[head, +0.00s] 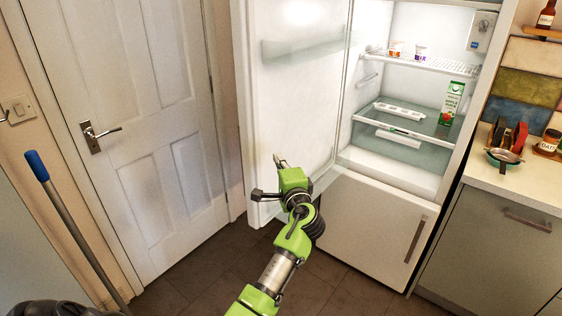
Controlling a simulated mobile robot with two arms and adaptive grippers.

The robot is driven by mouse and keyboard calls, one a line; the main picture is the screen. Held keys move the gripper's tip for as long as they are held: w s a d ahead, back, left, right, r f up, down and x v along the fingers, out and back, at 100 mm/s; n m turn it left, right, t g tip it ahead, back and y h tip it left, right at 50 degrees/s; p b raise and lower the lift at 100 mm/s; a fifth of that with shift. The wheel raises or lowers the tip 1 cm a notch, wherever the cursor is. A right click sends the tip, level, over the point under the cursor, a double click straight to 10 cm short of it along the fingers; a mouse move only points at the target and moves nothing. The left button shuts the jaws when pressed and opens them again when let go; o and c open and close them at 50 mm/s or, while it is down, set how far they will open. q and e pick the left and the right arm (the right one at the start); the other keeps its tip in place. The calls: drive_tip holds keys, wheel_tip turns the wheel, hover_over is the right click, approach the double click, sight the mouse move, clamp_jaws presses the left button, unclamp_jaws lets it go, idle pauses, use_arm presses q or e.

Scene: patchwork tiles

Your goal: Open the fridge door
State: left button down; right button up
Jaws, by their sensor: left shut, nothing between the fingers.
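The fridge (440,25) stands upright at the centre right, and its inside with glass shelves is in plain view. Its white upper door (300,100) stands wide open, swung out to the left, with its inner face showing. My left gripper (279,161) is in front of the lower part of this door. It is shut and holds nothing. I cannot tell whether it touches the door. The door's outer side and handle are hidden. The lower freezer door (375,230) is closed, with a vertical handle at its right. My right gripper is not in view.
A green and white carton (453,103) and two small tubs (408,51) stand on the fridge shelves. A grey cabinet with a worktop (485,185) is at the right. A white room door (130,110) and a blue-topped pole (75,225) are at the left.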

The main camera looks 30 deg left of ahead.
sight(245, 146)
use_arm(q)
drive_tip(key=a+h+p, duration=0.1)
drive_tip(key=a, duration=0.3)
drive_tip(key=a+m+t+p, duration=0.1)
drive_tip(key=a, duration=0.3)
drive_tip(key=a+m+t+h+p, duration=0.1)
drive_tip(key=a, duration=0.3)
drive_tip(key=shift+s+a+r+h, duration=0.1)
drive_tip(key=shift+s+a+h, duration=0.05)
drive_tip(key=shift+s+h, duration=0.2)
drive_tip(key=a, duration=0.7)
drive_tip(key=shift+w+a+m+t+b, duration=0.3)
drive_tip(key=shift+w+a+t, duration=0.05)
drive_tip(key=shift+w+t, duration=0.05)
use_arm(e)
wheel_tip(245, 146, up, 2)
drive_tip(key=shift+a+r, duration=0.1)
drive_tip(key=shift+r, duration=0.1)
use_arm(q)
drive_tip(key=shift+f, duration=0.2)
